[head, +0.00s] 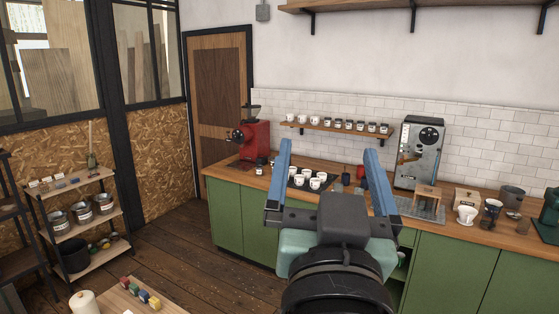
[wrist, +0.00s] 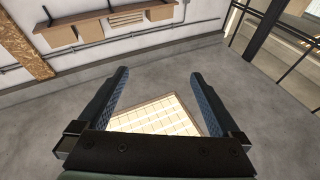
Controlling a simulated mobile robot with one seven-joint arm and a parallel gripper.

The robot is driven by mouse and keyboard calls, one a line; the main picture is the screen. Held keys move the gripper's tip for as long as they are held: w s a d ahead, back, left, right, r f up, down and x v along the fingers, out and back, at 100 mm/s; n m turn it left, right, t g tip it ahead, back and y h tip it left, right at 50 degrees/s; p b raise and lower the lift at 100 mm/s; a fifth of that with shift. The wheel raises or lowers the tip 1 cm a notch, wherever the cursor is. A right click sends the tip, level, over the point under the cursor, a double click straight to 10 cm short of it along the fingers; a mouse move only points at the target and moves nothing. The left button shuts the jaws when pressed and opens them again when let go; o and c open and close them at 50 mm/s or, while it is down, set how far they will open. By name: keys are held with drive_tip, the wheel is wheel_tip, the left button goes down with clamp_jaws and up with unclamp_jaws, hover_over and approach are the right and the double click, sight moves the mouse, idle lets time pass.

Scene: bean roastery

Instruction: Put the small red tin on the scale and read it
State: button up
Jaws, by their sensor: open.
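Several small coloured blocks or tins stand in a row on a low wooden table at the lower left of the head view. The red one (head: 124,282) is at the row's far left end, beside a blue one (head: 133,289). They are too small to make out any labels. My gripper (head: 330,152) is raised in front of the counter, its two blue fingers wide apart with nothing between them. It is well away from the red one. My gripper also shows open and empty in the wrist view (wrist: 158,73). I cannot make out a scale in either view.
The low table (head: 112,299) also bears a pale roll (head: 84,303). A green counter (head: 456,260) runs along the wall with a red grinder (head: 256,140), white cups on a tray and a steel machine (head: 420,152). A rack (head: 104,220) stands left. Wooden floor (head: 190,240) lies open between.

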drive_tip(key=s+a+r+n+t+y, duration=0.1)
drive_tip(key=s+a+r+t, duration=0.2)
drive_tip(key=r, duration=0.3)
drive_tip(key=s+a+r+n+t+y, duration=0.1)
drive_tip(key=s+a+r+t+y, duration=0.1)
drive_tip(key=s+r, duration=0.3)
drive_tip(key=shift+s+a+r+n+t, duration=0.4)
drive_tip(key=shift+a+r, duration=0.1)
drive_tip(key=shift+r, duration=0.35)
wheel_tip(320, 180, down, 11)
drive_tip(key=b, duration=1.1)
drive_tip(key=shift+f, duration=0.15)
drive_tip(key=shift+w, duration=0.1)
drive_tip(key=shift+c, duration=0.3)
